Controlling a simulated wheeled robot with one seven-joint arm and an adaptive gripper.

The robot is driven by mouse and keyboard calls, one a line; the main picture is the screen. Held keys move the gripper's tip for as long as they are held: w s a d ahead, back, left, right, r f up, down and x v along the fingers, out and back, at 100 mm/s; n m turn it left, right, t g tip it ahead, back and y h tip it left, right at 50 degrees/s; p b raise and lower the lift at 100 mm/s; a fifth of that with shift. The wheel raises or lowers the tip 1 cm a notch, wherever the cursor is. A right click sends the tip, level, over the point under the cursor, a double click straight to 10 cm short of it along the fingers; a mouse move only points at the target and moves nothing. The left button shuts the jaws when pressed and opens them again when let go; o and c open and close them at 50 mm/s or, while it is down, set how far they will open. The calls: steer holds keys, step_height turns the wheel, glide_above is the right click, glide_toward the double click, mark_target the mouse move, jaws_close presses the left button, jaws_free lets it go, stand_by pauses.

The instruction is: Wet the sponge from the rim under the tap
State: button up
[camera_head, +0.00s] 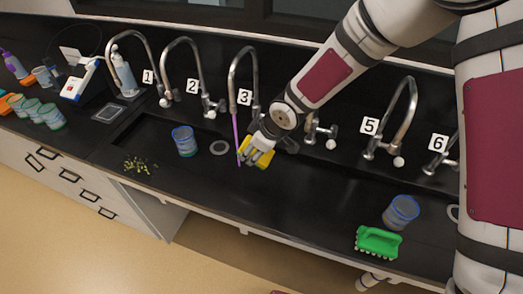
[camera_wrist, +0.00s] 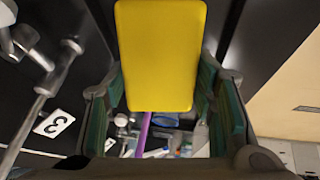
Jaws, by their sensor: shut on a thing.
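My gripper (camera_head: 259,150) is shut on a yellow sponge (camera_head: 265,159), which fills the upper middle of the wrist view (camera_wrist: 160,55) between the two fingers (camera_wrist: 162,95). The sponge is over the sink area, just right of the tap labelled 3 (camera_head: 240,72). A thin purple stream (camera_head: 236,135) runs straight down from that tap's spout. It passes close to the left side of the sponge; I cannot tell whether they touch. The purple stream also shows in the wrist view (camera_wrist: 144,132), beyond the sponge's lower edge.
Other labelled taps, such as tap 2 (camera_head: 184,65) and tap 5 (camera_head: 402,105), line the back. A blue-rimmed cup (camera_head: 185,141) and green crumbs (camera_head: 141,165) are to the left.

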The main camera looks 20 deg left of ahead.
mark_target(247, 139)
steer(key=shift+w+a+f+b, duration=0.15)
steer(key=shift+w+a+b, duration=0.25)
steer(key=shift+a, duration=0.2)
steer(key=shift+w+a+f+b, duration=0.1)
steer(key=shift+w+a+b, duration=0.2)
steer(key=shift+a, duration=0.3)
steer(key=shift+w+a+f+b, duration=0.15)
steer(key=shift+w+a+b, duration=0.15)
steer(key=shift+a+b, duration=0.25)
steer(key=shift+s+d+p, duration=0.25)
steer(key=shift+s+p, duration=0.25)
steer(key=shift+s, duration=0.25)
steer(key=shift+s+d+p, duration=0.2)
steer(key=shift+s+p, duration=0.3)
steer(key=shift+s, duration=0.2)
steer(key=shift+s+d+p, duration=0.3)
steer(key=shift+s+p, duration=0.2)
steer(key=shift+s, duration=0.25)
steer(key=shift+s+d+p, duration=0.35)
steer(key=shift+s+p, duration=0.2)
steer(key=shift+s, duration=0.25)
steer(key=shift+s+d+p, duration=0.3)
steer(key=shift+s+p, duration=0.2)
steer(key=shift+s, duration=0.25)
steer(key=s+d+r+p, duration=0.2)
steer(key=s+r+p, duration=0.1)
steer(key=s+r, duration=0.1)
steer(key=shift+s, duration=0.35)
